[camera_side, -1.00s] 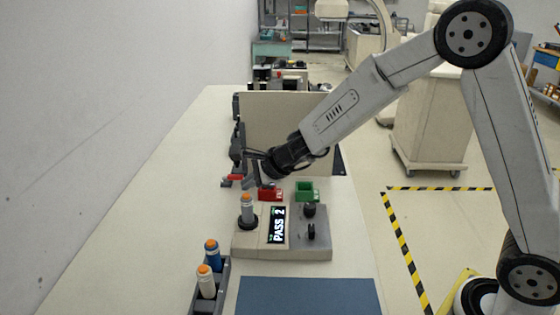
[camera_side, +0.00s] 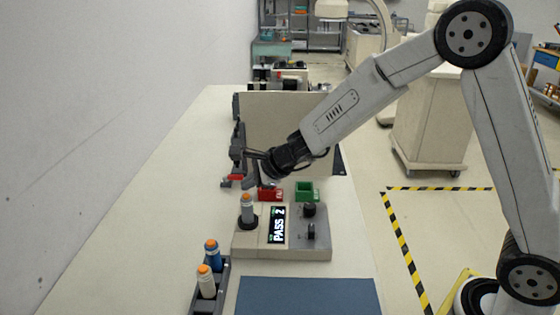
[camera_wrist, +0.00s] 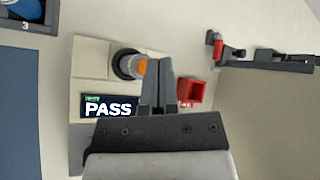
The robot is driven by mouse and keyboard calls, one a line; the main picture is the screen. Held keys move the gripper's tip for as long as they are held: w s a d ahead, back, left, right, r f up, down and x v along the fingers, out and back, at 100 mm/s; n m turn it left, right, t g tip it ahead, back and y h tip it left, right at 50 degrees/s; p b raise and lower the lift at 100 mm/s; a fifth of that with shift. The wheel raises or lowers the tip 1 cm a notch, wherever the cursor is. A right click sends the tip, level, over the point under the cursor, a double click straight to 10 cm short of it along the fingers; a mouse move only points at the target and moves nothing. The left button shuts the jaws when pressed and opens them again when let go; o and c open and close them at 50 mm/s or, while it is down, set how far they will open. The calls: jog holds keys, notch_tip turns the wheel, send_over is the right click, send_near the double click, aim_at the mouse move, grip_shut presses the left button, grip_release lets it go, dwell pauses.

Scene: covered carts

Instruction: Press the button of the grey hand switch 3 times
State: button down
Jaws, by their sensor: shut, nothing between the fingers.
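The grey hand switch (camera_side: 247,211) stands upright in a round dark socket on the console, its orange button (camera_side: 247,196) on top. In the wrist view the orange button (camera_wrist: 139,67) shows just left of my fingertips, its right edge partly covered by them. My gripper (camera_side: 252,185) is shut and empty. In the side view its tips are slightly above and beyond the button, and they look apart from it. It also shows in the wrist view (camera_wrist: 158,62). The console display (camera_side: 278,225) reads PASS 2; in the wrist view the number is hidden.
A blue switch (camera_side: 212,254) and a pale switch (camera_side: 206,282) stand in a dark rack at the front. A red bin (camera_side: 270,194) and a green bin (camera_side: 307,191) sit behind the console. A beige panel (camera_side: 285,125) stands beyond. A blue mat (camera_side: 308,298) lies in front.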

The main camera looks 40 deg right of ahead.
jog(key=shift+f, duration=0.85)
dwell(1.3)
jog(key=shift+r, duration=0.8)
jog(key=shift+r, duration=0.15)
jog(key=shift+r, duration=2.4)
jog(key=shift+s, duration=0.1)
jog(key=s+d+f+n+g+h, duration=0.1)
jog(key=s+d+f+n+g, duration=0.1)
jog(key=s+n, duration=0.5)
jog(key=s+d+f+n+g+h, duration=0.1)
jog(key=s+d+f+n, duration=0.2)
jog(key=s+n, duration=0.4)
jog(key=s+d+f+n+g+h, duration=0.2)
jog(key=s+d+f+n, duration=0.1)
jog(key=s+n, duration=0.4)
jog(key=s+d, duration=0.1)
jog(key=s, duration=0.2)
jog(key=shift+n+g, duration=0.3)
